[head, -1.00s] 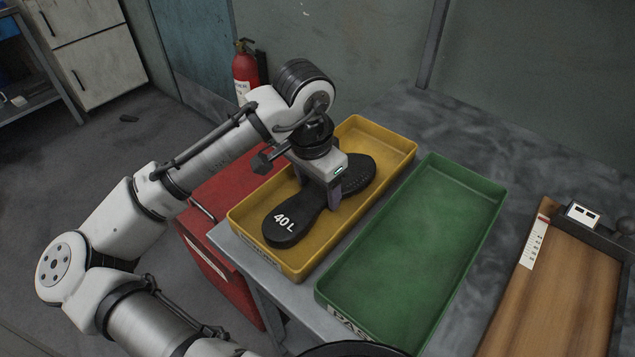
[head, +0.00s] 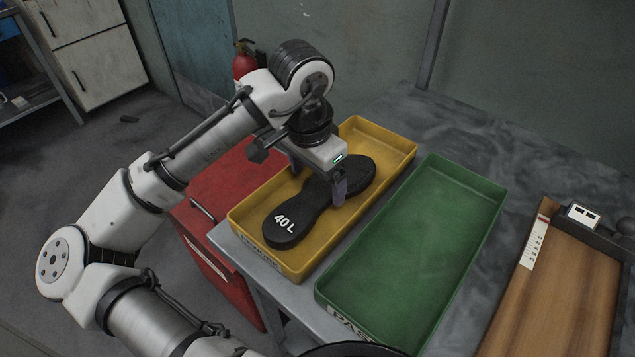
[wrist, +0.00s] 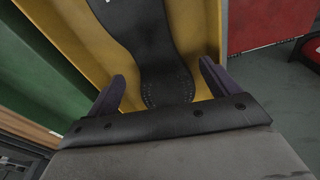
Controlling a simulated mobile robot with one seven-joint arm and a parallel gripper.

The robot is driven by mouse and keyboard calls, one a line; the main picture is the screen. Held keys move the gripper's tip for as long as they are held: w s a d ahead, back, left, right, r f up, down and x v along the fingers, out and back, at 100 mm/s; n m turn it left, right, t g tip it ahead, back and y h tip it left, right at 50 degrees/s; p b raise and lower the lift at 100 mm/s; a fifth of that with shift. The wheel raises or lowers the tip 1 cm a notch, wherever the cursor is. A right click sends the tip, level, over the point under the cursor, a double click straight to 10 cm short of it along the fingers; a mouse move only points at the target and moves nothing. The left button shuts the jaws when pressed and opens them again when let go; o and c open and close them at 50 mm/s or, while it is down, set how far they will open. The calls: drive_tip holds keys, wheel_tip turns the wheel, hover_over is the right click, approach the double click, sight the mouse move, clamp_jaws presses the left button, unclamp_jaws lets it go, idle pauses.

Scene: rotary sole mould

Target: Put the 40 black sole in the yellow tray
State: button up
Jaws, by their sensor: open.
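The black sole marked "40 L" (head: 290,222) lies flat inside the yellow tray (head: 245,241), along its length. It also shows in the wrist view (wrist: 145,35). My gripper (head: 318,182) is open above the sole's middle, with one finger on each side of it. In the wrist view the two purple-grey fingers (wrist: 163,88) stand wide apart, clear of the sole's edges. Part of the sole's middle is hidden behind my gripper in the head view.
An empty green tray (head: 420,250) stands to the right of the yellow tray on the grey table (head: 520,165). A wooden board with a ruler strip (head: 560,290) lies farther right. A red cabinet (head: 215,190) stands left of the table, with a fire extinguisher (head: 244,65) behind.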

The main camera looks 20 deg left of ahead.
sight(312, 196)
wheel_tip(312, 196, up, 9)
drive_tip(key=s, duration=0.1)
drive_tip(key=shift+a+r, duration=0.15)
drive_tip(key=shift+a, duration=0.1)
